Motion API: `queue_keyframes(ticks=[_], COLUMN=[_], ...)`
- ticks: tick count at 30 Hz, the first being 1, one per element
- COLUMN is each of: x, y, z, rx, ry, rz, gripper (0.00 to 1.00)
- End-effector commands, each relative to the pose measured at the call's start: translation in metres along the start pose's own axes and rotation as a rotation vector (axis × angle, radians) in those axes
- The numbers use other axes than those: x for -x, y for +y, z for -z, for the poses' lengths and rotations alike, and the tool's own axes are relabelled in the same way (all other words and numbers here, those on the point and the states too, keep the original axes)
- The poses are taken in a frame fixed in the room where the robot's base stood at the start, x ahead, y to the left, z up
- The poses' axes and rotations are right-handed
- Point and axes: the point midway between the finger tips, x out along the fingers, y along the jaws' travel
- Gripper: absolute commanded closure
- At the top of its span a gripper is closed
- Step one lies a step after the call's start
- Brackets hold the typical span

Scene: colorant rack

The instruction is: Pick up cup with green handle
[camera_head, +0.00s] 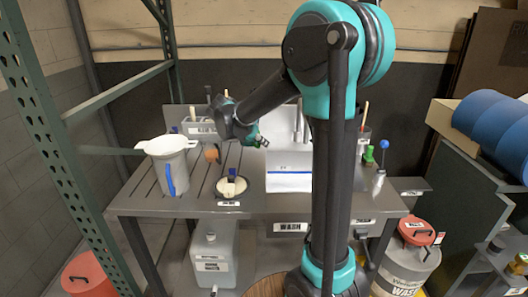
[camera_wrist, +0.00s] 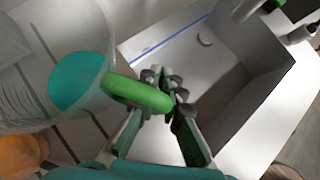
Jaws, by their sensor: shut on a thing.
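The cup with the green handle (camera_wrist: 92,30) fills the left of the wrist view. It is pale and translucent, with teal colour inside. Its green handle (camera_wrist: 140,94) reaches right, to between my fingertips. My gripper (camera_wrist: 165,84) is shut on that handle, beside the cup wall. In the head view my gripper (camera_head: 258,140) is over the back of the table, left of the sink. I cannot make out the cup there; my arm seems to hide it. How far the cup is from the tabletop is unclear.
A white sink (camera_head: 290,182) is right of my gripper. An orange cup (camera_head: 212,153), a white pitcher with a blue handle (camera_head: 170,160) and a round pale dish (camera_head: 231,188) are on the slatted table (camera_head: 135,198). A green rack post (camera_head: 45,120) stands at left.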

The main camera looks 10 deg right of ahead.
Motion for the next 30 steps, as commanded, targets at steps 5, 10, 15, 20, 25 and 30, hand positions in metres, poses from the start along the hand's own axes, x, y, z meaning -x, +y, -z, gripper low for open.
queue_keyframes(ticks=[5, 10, 15, 20, 25, 30], x=[0.017, 0.032, 0.047, 0.059, 0.07, 0.079], y=[0.0, 0.0, 0.0, 0.0, 0.0, 0.0], z=[-0.017, -0.032, -0.047, -0.059, -0.07, -0.079], rx=[0.0, 0.0, 0.0, 0.0, 0.0, 0.0], ry=[0.0, 0.0, 0.0, 0.0, 0.0, 0.0], rz=[0.0, 0.0, 0.0, 0.0, 0.0, 0.0], gripper=[1.0, 1.0, 1.0, 1.0, 1.0, 1.0])
